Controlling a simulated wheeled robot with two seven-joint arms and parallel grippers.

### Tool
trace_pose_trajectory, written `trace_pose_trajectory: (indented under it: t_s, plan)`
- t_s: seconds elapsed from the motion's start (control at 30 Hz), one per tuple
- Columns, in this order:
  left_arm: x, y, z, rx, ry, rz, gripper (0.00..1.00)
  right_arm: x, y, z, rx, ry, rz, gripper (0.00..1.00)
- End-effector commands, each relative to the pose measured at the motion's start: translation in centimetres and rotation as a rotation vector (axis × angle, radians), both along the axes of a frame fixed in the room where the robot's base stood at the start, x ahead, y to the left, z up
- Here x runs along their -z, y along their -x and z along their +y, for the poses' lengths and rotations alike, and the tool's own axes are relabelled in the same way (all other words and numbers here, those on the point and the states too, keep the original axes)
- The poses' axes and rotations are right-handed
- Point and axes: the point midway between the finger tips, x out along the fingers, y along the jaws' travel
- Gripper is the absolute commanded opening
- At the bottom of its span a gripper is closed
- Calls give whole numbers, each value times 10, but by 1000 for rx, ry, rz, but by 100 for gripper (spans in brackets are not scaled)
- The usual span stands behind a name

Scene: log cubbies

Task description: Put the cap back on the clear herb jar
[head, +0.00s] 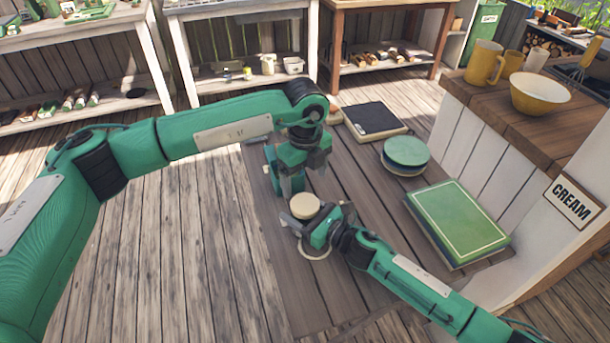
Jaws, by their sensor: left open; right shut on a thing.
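A round pale beige cap (304,206) shows level and face up near the front left of the low wooden table. It appears to sit over the jar, whose clear body I can barely make out; a pale curved rim (318,256) shows below. My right gripper (303,222) comes in from the lower right and is shut around the jar just below the cap. My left gripper (289,189) points down just behind and above the cap, open and apart from it. The exact seating of the cap is hidden.
A green-topped book (458,222) lies at the table's right. Behind are a round green-lidded tin (406,153) and a dark flat box (374,120). A wooden counter with yellow mugs (484,62) and a bowl (540,92) borders the right. The table's middle is clear.

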Motion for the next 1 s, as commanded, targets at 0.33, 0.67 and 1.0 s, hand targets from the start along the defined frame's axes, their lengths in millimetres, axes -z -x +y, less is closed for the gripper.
trace_pose_trajectory:
  t_s: [0.33, 0.67, 1.0]
  plan:
    - [-1, 0, 0, -17, 0, 0, 82, 0, 0, 0, 0, -1, -1, 2]
    - [29, 1, 0, -16, 0, 3, 82, 0, 0, 0, 0, -1, -1, 2]
    - [73, 0, 0, -15, 1, 1, 82, 0, 0, 0, 0, -1, -1, 2]
